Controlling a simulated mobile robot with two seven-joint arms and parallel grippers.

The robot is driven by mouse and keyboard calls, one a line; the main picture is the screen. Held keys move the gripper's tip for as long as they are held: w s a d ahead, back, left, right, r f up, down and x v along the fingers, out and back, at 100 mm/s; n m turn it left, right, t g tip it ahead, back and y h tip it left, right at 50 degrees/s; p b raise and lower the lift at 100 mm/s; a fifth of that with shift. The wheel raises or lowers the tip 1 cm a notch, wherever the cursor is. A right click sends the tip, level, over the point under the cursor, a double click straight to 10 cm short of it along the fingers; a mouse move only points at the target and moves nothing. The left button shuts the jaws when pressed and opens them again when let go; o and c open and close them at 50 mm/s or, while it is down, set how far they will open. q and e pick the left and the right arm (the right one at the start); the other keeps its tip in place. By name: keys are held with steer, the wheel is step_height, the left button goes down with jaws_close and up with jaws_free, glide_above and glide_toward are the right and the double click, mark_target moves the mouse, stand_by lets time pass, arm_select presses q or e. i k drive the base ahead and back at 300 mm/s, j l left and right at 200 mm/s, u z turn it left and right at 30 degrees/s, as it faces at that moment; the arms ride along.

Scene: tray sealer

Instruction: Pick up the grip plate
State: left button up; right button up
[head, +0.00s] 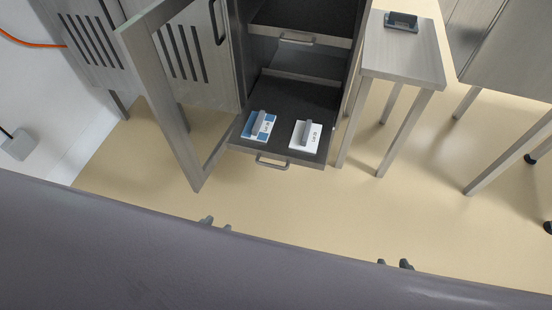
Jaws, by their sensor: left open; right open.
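Two small plates with grey bar grips lie side by side on the pulled-out dark drawer (290,95). The left plate (258,126) is blue and white with a label. The right plate (306,136) is white with a label. I cannot tell which one is called the grip plate. My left gripper (216,224) is open, in front of the drawer and lower left of it in the picture. My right gripper (393,264) is open, lower right of the drawer. Only the fingertips show, apart from both plates; a broad dark surface close to the camera hides the rest.
An open framed door (165,95) stands left of the drawer. A drawer handle (272,162) is at its front. A narrow side table (405,55) on the right bears a dark grey block-like item (401,22). The beige floor (300,205) in front is clear.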

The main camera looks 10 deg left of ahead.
mark_target(305, 137)
steer(key=i+l, duration=0.6)
steer(key=i+l+u, duration=0.1)
steer(key=i+l, duration=0.5)
steer(key=l, duration=0.1)
